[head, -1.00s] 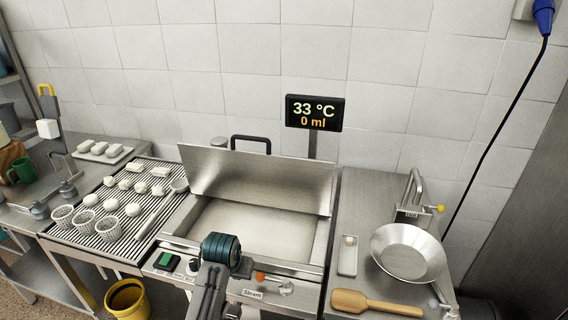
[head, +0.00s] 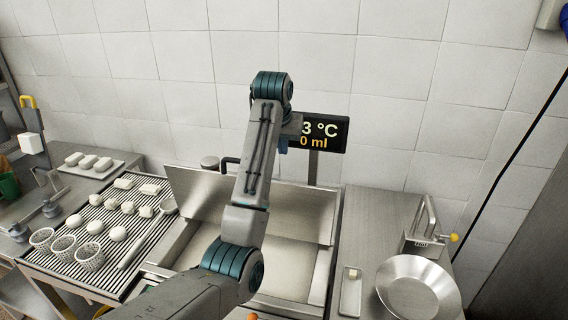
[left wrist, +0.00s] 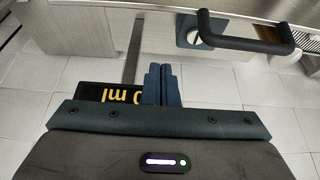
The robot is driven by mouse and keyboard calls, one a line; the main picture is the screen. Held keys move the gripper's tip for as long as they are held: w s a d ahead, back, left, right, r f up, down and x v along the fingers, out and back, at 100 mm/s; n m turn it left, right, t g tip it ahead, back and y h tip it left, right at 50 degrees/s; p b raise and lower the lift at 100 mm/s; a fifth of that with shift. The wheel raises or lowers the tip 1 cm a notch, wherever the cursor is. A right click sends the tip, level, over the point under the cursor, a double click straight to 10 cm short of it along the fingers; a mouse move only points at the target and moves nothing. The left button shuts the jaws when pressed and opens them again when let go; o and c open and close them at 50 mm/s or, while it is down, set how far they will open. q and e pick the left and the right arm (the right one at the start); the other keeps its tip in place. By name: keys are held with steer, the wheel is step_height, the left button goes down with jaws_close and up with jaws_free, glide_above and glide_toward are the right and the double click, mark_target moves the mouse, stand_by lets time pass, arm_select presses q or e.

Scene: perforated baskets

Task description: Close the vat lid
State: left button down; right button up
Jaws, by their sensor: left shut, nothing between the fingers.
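The vat lid (head: 194,200) is a steel panel standing open, tilted up at the back of the vat (head: 318,278). The vat's inside is partly hidden by my left arm. The lid's black handle (head: 228,163) shows just above its top edge, mostly hidden by the arm; it shows whole in the left wrist view (left wrist: 246,36). My left gripper (head: 283,147) is above and behind the lid, in front of the display. In the left wrist view its fingers (left wrist: 161,84) are together and empty, apart from the handle. My right gripper is out of view.
A display (head: 328,132) on a post stands close behind my left gripper. A slatted draining rack (head: 105,250) with white cheeses and perforated baskets (head: 90,257) is left of the vat. A steel bowl (head: 417,288) stands on the right counter.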

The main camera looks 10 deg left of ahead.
arm_select(q)
steer(key=p, duration=0.5)
glide_above(282, 197)
steer(key=w, duration=0.5)
step_height(282, 197, down, 9)
steer(key=s+p, duration=0.2)
steer(key=s, duration=0.1)
steer(key=shift+s, duration=0.4)
steer(key=shift+a+f, duration=0.1)
